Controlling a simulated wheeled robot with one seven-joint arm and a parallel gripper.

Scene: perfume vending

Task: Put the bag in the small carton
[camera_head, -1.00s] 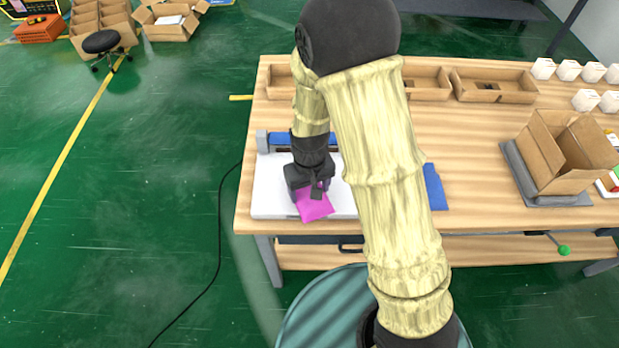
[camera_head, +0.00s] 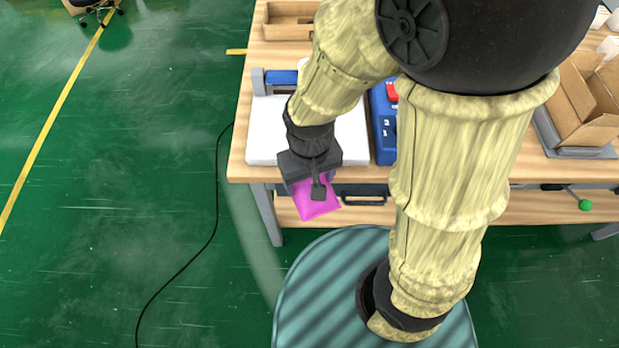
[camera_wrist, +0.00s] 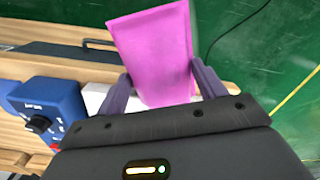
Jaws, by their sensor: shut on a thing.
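A flat magenta bag (camera_head: 314,199) is in my gripper (camera_head: 316,178), which is shut on it. The bag hangs down from the fingers in front of the table's front edge, over the floor side. In the wrist view the bag (camera_wrist: 155,50) stands out between the two dark fingers of my gripper (camera_wrist: 158,92). An open brown carton (camera_head: 590,100) stands at the right of the table, well apart from my gripper. Its inside is only partly visible, and it is cut off by the picture's right edge.
The carton stands on a grey plate (camera_head: 552,140). A white platform with a blue bar (camera_head: 268,140) is behind my gripper. A blue device with a red part (camera_head: 384,130) is beside it and also shows in the wrist view (camera_wrist: 45,108). A brown tray (camera_head: 288,22) is at the back.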

